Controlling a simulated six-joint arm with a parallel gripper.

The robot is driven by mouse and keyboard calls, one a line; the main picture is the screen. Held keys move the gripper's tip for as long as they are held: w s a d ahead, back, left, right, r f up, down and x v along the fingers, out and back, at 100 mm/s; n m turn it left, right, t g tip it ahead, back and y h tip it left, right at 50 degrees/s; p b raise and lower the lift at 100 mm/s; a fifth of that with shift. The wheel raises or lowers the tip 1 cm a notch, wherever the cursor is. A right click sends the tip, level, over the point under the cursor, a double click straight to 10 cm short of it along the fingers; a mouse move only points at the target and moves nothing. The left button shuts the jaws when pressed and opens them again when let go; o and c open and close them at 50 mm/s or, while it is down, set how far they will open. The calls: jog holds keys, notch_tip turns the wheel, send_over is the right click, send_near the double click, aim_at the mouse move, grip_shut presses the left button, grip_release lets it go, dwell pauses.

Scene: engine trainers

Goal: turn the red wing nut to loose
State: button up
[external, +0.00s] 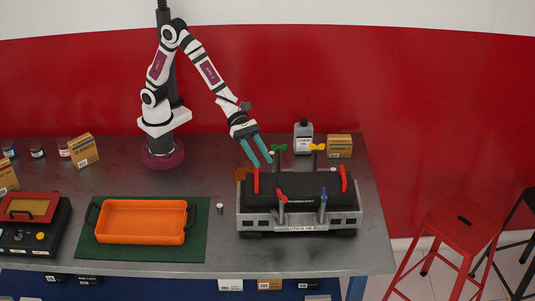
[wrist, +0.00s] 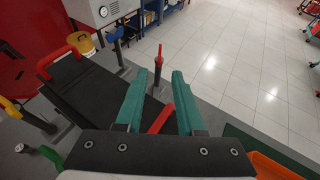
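The engine trainer (external: 348,217) is a grey base with a black block on top. The red wing nut (external: 281,194) sits on a post at its front left; in the wrist view the red wing nut (wrist: 159,50) shows small, beyond the fingertips and roughly between them. My gripper (external: 262,162) has teal fingers and hangs above the trainer's left back part, behind the red wing nut and apart from it. In the wrist view my gripper (wrist: 159,74) is open, with nothing held between the fingers. The wing nut's exact turn is hard to read.
Green (external: 279,148) and yellow (external: 317,147) wing nuts stand on tall posts at the back, green close to my fingers. A blue wing nut (external: 323,196) is front right. Red handles (external: 256,181) rise at both block ends. An orange tray (external: 143,222) lies left.

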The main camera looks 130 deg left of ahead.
jog(key=shift+v, duration=1.35)
jog(key=w+d+r+m+g+h, duration=0.1)
jog(key=w+d+r+m+h, duration=0.5)
jog(key=m, duration=0.4)
jog(key=m+g+y, duration=0.8)
jog(key=m, duration=1.8)
send_near(281, 192)
jog(key=x, duration=0.8)
jog(key=shift+w+f, duration=0.1)
jog(key=shift+f, duration=0.25)
grip_shut()
